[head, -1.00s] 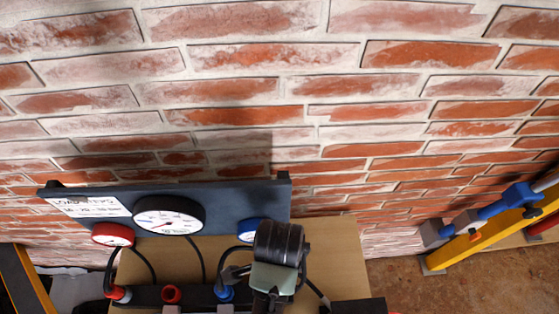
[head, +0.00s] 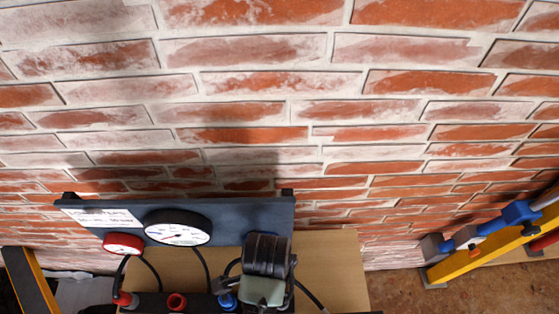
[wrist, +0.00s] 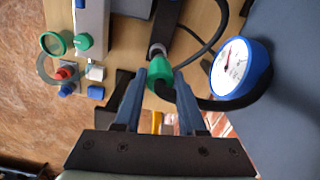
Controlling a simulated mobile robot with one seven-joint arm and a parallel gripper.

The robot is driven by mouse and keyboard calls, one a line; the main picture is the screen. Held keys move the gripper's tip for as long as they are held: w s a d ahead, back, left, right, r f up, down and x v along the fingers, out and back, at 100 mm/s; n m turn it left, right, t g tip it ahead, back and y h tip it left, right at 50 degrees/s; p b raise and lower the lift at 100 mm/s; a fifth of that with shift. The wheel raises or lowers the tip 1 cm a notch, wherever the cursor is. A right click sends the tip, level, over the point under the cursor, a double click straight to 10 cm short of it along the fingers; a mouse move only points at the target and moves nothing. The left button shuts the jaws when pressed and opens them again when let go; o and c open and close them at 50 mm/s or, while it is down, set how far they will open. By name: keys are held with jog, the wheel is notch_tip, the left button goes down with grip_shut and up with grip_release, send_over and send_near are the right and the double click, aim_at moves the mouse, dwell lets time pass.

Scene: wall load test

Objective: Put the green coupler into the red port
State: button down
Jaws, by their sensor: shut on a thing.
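In the wrist view my gripper (wrist: 160,78) is shut on the green coupler (wrist: 161,92), which sits between the two blue-grey fingers. A black hose runs from the coupler toward the blue-rimmed gauge (wrist: 240,72). The coupler's pale nose (wrist: 157,50) is close to a dark bar; I cannot tell whether they touch. In the head view the red port (head: 177,302) stands on the dark block at the bottom, left of my wrist. My fingers and the coupler are hidden there.
A red coupler (head: 124,299) and a blue coupler (head: 227,300) flank the red port. The dark gauge panel (head: 240,216) carries a black gauge (head: 178,229) and a red gauge (head: 123,244). Hoses hang before it. A brick wall (head: 280,110) is behind; a yellow level (head: 480,251) leans right.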

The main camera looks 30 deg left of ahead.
jog(key=s+a+p, duration=0.2)
jog(key=s+a, duration=0.2)
jog(key=a, duration=0.2)
jog(key=shift+s+a, duration=0.15)
jog(key=shift+a, duration=0.1)
dwell(0.3)
jog(key=s+a+p, duration=0.2)
jog(key=s+a, duration=0.3)
jog(key=a, duration=0.3)
jog(key=shift+s+a+p, duration=0.15)
jog(key=shift+s+p, duration=0.15)
dwell(0.6)
jog(key=s+a, duration=0.4)
jog(key=a, duration=0.2)
jog(key=shift+s+a, duration=0.25)
jog(key=shift+a, duration=0.05)
dwell(0.5)
jog(key=shift+f, duration=0.1)
notch_tip(320, 180, down, 6)
jog(key=b, duration=0.4)
jog(key=shift+f, duration=0.15)
dwell(0.6)
jog(key=shift+f, duration=0.2)
dwell(0.3)
